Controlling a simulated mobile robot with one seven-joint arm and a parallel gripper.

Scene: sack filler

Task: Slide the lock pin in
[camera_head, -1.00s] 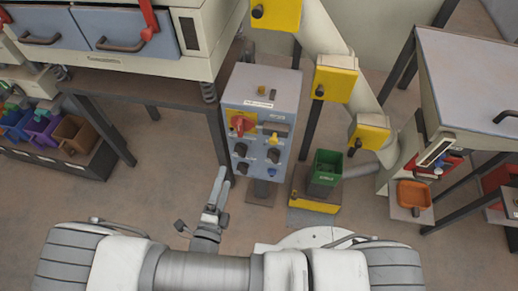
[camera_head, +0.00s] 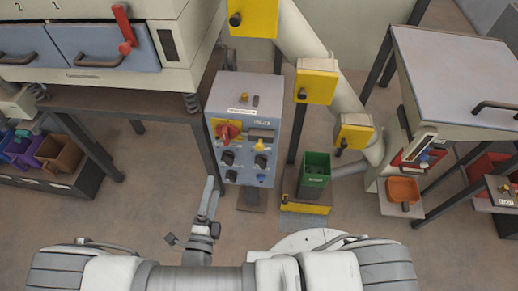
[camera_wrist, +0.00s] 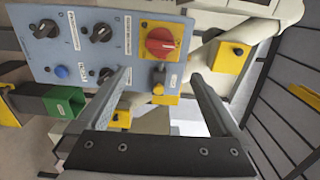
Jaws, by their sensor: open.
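The grey-blue control box (camera_head: 232,98) stands in the middle of the head view. Its front carries a red rotary knob (camera_head: 228,132) on a yellow plate, also seen in the wrist view (camera_wrist: 163,42). Beside the knob is a small yellow fitting (camera_head: 263,145) with a grey stub; it also shows in the wrist view (camera_wrist: 165,98). I cannot tell for certain which part is the lock pin. My gripper (camera_head: 210,186) is below and in front of the box's left side. In the wrist view, my gripper (camera_wrist: 162,76) is open and empty, its fingers apart around the fitting's line of sight.
Black knobs and a blue button (camera_wrist: 61,72) share the panel. A green bin (camera_head: 316,168) and a pipe with yellow boxes (camera_head: 316,82) stand right of the box. A table with blue drawers (camera_head: 112,52) is at left. Open floor lies in front.

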